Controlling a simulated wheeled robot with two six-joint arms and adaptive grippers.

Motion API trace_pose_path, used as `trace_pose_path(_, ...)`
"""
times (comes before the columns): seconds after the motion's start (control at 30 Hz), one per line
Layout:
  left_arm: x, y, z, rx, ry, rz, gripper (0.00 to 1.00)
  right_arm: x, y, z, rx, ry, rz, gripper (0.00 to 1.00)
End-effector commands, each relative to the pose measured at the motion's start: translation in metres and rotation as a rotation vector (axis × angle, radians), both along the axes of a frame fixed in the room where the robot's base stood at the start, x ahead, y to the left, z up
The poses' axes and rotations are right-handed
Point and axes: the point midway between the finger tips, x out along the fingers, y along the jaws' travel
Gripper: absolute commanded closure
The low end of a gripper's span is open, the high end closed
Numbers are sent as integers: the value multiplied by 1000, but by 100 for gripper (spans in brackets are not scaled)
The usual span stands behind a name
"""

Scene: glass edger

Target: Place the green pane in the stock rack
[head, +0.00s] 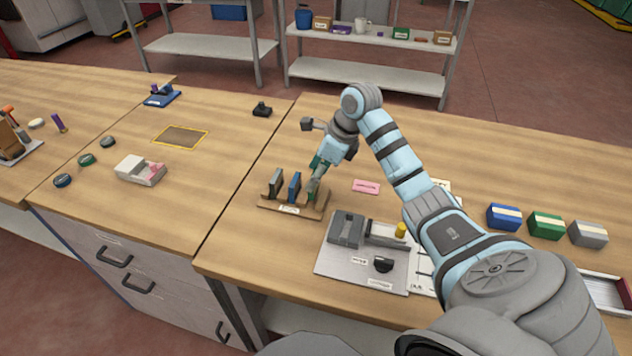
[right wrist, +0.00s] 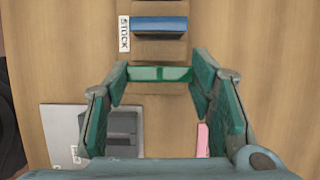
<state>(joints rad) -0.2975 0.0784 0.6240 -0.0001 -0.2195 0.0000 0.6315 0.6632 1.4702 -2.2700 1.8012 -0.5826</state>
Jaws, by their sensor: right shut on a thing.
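The stock rack (head: 268,203) is a low wooden rack near the front left of the right-hand bench. It also shows in the right wrist view (right wrist: 160,50), beside a STOCK label. A dark grey pane (head: 276,184) and a blue pane (head: 294,187) stand upright in it. My right gripper (head: 314,187) points down over the rack's right end, shut on the green pane (right wrist: 160,74). In the right wrist view the pane spans between the fingertips, lined up with the rack past the blue pane. I cannot tell how deep it sits. My left gripper is not in view.
A grey fixture plate (head: 335,265) with a dark block and yellow knob stands close in front of the rack. A pink card (head: 366,187) lies to its right. Blue (head: 503,217), green (head: 547,226) and grey (head: 588,234) boxes stand farther right. Bench behind the rack is mostly clear.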

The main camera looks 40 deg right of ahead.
Motion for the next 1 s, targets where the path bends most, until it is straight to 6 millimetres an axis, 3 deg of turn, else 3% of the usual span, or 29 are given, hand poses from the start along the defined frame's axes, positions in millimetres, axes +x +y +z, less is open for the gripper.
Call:
trace_pose_path(0.13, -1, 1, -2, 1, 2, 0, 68, 0, 1, -24, 1, 1, 0, 82)
trace_pose_path(0.47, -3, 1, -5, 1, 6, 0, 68, 0, 1, -28, 1, 1, 0, 82)
trace_pose_path(0.5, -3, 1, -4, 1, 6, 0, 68, 0, 1, -27, 1, 1, 0, 44)
trace_pose_path(0.6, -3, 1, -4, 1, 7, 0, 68, 0, 1, -27, 1, 1, 0, 30)
trace_pose_path(0.87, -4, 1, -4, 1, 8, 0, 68, 1, 1, -26, 1, 1, 0, 30)
trace_pose_path(1.0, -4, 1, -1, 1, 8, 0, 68, -1, -2, -15, -1, -3, 0, 30)
